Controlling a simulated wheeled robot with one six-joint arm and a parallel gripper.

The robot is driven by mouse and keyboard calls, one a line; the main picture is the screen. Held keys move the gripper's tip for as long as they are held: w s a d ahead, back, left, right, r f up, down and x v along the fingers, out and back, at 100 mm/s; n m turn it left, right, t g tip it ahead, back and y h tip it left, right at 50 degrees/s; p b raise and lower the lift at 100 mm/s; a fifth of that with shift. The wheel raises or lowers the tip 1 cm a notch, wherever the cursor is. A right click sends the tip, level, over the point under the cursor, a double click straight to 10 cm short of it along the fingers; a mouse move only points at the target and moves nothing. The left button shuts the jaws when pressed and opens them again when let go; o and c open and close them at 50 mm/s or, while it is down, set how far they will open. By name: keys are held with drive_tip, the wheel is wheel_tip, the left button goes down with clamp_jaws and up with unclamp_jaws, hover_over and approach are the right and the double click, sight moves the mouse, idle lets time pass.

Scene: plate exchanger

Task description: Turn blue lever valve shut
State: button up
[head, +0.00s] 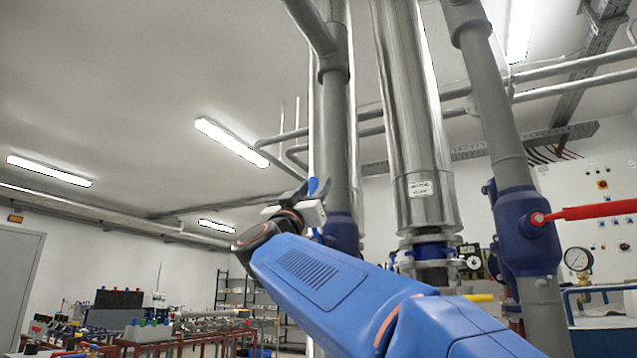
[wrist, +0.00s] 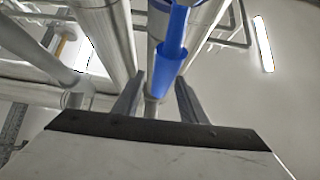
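The blue lever (head: 321,188) shows in the head view as a small blue piece at my gripper (head: 307,192), in front of a grey vertical pipe. In the wrist view the blue lever (wrist: 169,62) comes down from the top, and its lower end lies between the two fingers of my gripper (wrist: 160,80). The fingers stand apart on either side of it. I cannot tell whether either finger touches it. The dark blue valve body (head: 341,232) on the grey pipe is partly hidden behind my gripper and arm.
A shiny metal pipe (head: 415,110) stands right of the grey pipe. Farther right is a blue valve (head: 526,232) with a red lever (head: 590,212), and a pressure gauge (head: 577,259). A yellow handle (head: 480,298) sits low behind my arm. Benches with equipment stand at the left.

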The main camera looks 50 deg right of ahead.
drive_tip(key=shift+x, duration=1.8)
clamp_jaws()
